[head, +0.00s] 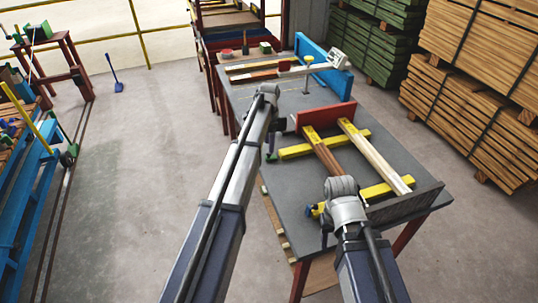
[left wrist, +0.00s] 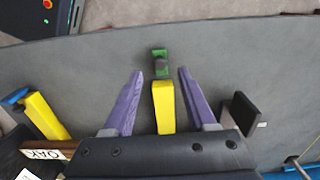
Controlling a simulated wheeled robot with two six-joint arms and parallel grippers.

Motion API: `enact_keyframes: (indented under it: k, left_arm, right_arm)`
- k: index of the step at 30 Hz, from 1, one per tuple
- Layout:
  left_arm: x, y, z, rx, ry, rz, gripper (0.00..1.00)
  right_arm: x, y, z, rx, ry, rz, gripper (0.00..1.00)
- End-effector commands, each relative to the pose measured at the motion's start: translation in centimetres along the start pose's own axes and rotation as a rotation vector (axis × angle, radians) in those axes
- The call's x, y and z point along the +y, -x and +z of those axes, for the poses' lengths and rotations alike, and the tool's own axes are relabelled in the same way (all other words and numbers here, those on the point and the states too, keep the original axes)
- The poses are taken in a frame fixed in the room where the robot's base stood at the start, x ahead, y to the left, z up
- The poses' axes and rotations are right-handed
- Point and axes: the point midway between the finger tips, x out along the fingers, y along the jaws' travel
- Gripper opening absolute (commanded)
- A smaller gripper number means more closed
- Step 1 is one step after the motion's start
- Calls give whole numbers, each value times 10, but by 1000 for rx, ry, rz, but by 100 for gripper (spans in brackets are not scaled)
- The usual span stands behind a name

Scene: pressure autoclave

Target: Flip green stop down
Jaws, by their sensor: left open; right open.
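The green stop (left wrist: 160,61) sits at the end of a yellow bar (left wrist: 163,108) in the left wrist view. In the head view a bit of green (head: 270,157) shows beside the left end of the rear yellow bar (head: 296,152). My left gripper (left wrist: 160,72) is open, with its purple fingers on either side of the bar's end and the stop just past the tips. No contact with the stop shows. In the head view my left gripper (head: 272,140) is largely hidden by its arm. My right gripper (head: 326,232) hangs at the table's near edge, fingers hardly visible.
The grey table (head: 250,100) carries two wooden boards (head: 372,155) across the yellow bars, with a red plate (head: 325,116) behind and a dark plate (head: 405,207) at right. A blue knob (left wrist: 15,97) sits at another yellow bar's end. Lumber stacks (head: 480,50) stand at right.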

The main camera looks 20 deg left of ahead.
Motion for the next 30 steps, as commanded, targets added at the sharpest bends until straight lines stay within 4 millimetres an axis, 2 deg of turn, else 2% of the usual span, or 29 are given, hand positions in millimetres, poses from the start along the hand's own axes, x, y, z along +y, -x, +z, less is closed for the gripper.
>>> enact_keyframes:
  k: [1, 7, 11, 20, 30]
  left_arm:
    - [0, -14, 0, 0, 0, 0, 57]
    - [0, -36, 0, 0, 0, 0, 57]
    - [0, -42, 0, 0, 0, 0, 57]
    - [0, -41, 0, 0, 0, 0, 56]
    - [0, -41, 0, 0, 0, 0, 17]
  right_arm:
    - [-1, -14, -1, 0, 0, 0, 50]
    - [-4, -36, -2, 0, 0, 0, 50]
    - [-4, -42, -2, 0, 0, 0, 50]
    - [-4, -41, -2, 0, 0, 0, 50]
    - [-4, -41, -2, 0, 0, 0, 50]
